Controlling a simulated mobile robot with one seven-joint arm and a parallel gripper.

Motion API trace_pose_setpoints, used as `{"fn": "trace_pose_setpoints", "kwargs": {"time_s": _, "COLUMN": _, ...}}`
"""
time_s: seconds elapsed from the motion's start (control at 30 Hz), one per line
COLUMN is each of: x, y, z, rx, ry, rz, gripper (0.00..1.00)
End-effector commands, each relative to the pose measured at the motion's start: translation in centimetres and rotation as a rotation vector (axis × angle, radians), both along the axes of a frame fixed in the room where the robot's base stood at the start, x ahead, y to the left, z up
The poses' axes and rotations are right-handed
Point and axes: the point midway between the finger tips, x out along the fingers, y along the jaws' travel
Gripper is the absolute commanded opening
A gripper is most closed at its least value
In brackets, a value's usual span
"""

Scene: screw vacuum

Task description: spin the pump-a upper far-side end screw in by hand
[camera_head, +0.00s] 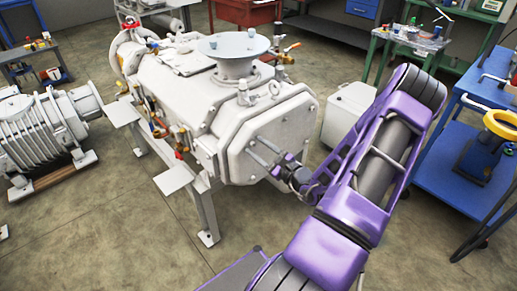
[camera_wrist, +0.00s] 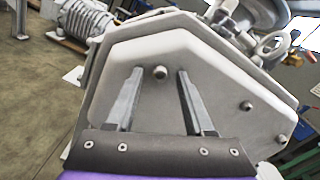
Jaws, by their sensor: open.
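The pump (camera_head: 215,110) is a large white machine on a stand, and its end plate (camera_head: 285,125) faces my arm. My gripper (camera_head: 253,145) is at this plate with its two fingers apart. In the wrist view my gripper (camera_wrist: 159,72) points at the plate (camera_wrist: 215,90), and one grey screw head (camera_wrist: 160,72) shows between the fingertips with a gap on each side. Whether the fingertips reach around this head or stop short of it I cannot tell. More screw heads sit along the plate's right side, one at mid-height (camera_wrist: 247,105) and one lower (camera_wrist: 280,138).
A lifting eye (camera_wrist: 270,47) and a flanged port (camera_head: 233,45) stand on top of the pump. A ribbed pump (camera_head: 45,130) lies at left. A white box (camera_head: 348,112) and a blue cart (camera_head: 455,165) stand at right. The floor at front left is clear.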

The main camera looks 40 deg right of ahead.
Motion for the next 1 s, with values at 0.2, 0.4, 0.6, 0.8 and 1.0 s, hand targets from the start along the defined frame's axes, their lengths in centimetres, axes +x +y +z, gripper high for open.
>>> {"fn": "trace_pose_setpoints", "kwargs": {"time_s": 0.2, "x": -0.01, "y": 0.01, "z": 0.0, "rx": 0.0, "ry": 0.0, "rz": 0.0, "gripper": 0.42}}
{"fn": "trace_pose_setpoints", "kwargs": {"time_s": 0.4, "x": -0.03, "y": 0.01, "z": 0.0, "rx": 0.0, "ry": 0.0, "rz": 0.001, "gripper": 0.06}}
{"fn": "trace_pose_setpoints", "kwargs": {"time_s": 0.6, "x": -0.04, "y": 0.01, "z": 0.0, "rx": -0.001, "ry": 0.0, "rz": 0.001, "gripper": 0.0}}
{"fn": "trace_pose_setpoints", "kwargs": {"time_s": 0.8, "x": -0.04, "y": 0.01, "z": 0.05, "rx": 0.009, "ry": 0.001, "rz": 0.001, "gripper": 0.0}}
{"fn": "trace_pose_setpoints", "kwargs": {"time_s": 1.0, "x": -0.04, "y": 0.0, "z": 0.2, "rx": 0.072, "ry": 0.006, "rz": 0.001, "gripper": 0.0}}
